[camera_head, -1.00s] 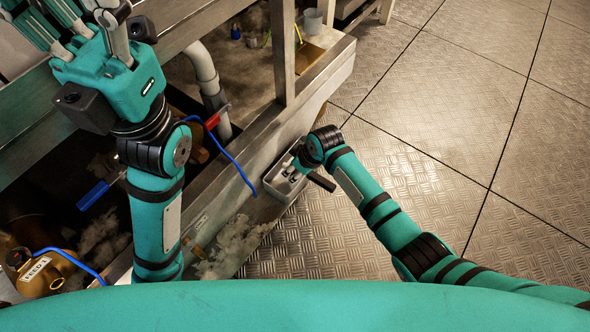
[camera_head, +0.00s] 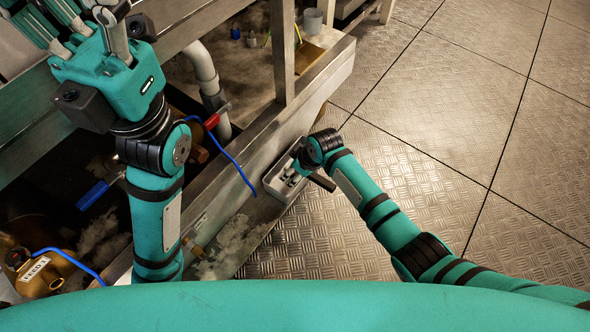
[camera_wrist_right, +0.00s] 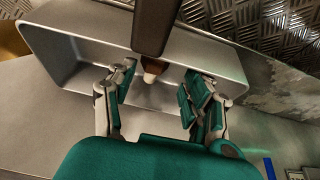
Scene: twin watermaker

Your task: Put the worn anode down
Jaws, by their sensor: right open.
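The worn anode, a dark rod (camera_wrist_right: 153,25) with a brown and pale end, lies over a grey metal tray (camera_wrist_right: 236,75) in the right wrist view. In the head view the rod (camera_head: 322,182) sticks out past the right side of the tray (camera_head: 279,192). My right gripper (camera_wrist_right: 156,92) is open, with its fingers apart on either side of the anode's pale end. In the head view its fingers (camera_head: 290,173) are small and partly hidden by the wrist. My left gripper (camera_head: 85,38) is at the upper left; its fingertips are unclear.
The tray sits beside a metal frame beam (camera_head: 240,160). A red-handled valve (camera_head: 216,116), a blue handle (camera_head: 93,195) and a brass canister labelled FEED (camera_head: 40,275) are on the left. A grey cup (camera_head: 312,20) stands at the back. The plated floor (camera_head: 440,110) on the right is clear.

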